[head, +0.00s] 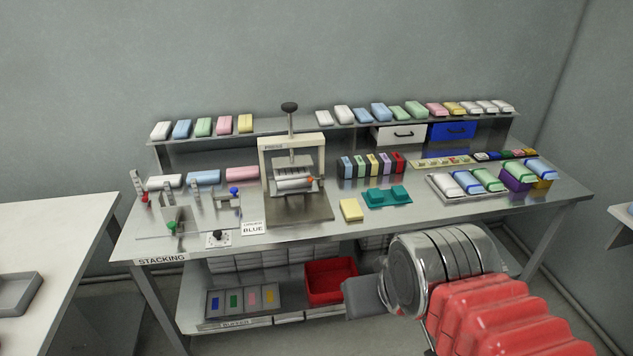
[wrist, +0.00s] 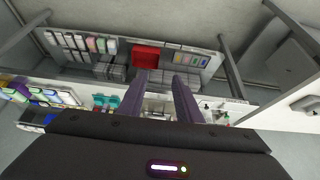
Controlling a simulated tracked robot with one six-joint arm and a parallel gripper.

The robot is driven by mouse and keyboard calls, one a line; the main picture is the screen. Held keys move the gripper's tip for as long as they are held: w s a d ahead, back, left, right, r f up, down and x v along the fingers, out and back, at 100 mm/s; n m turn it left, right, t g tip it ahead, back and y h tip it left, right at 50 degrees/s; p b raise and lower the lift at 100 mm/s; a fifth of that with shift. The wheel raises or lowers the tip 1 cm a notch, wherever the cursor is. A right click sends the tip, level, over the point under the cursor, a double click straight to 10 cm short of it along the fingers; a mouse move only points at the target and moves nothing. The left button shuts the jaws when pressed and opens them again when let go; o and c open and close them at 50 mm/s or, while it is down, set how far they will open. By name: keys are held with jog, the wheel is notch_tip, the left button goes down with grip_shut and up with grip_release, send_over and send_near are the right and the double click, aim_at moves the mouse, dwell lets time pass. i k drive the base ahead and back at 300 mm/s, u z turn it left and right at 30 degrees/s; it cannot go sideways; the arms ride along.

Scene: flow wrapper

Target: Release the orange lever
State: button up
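A small orange knob (head: 310,180), which looks like the end of the orange lever, shows at the right of the roller in the press (head: 291,144) at the middle of the bench. The rest of the lever is too small to make out. My gripper (head: 362,298) is in front of the bench, below the bench top's front edge and well apart from the press. In the wrist view its two fingers (wrist: 160,97) stand apart with nothing between them. The lever cannot be made out in the wrist view.
Left of the press are small fixtures with red, green (head: 172,226) and blue (head: 234,191) knobs. A yellow block (head: 351,210) and a teal holder (head: 387,197) lie right of it. A red bin (head: 331,280) stands on the lower shelf. Wrapped packs line the upper shelf (head: 270,127).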

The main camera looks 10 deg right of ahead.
aim_at(310, 179)
jog(key=u, duration=0.55)
jog(key=k, duration=1.35)
jog(key=u, duration=0.25)
jog(key=i, duration=0.45)
jog(key=z, duration=0.7)
jog(key=i, duration=1.35)
jog(key=u, duration=0.5)
jog(key=i, duration=0.7)
jog(key=u, duration=0.4)
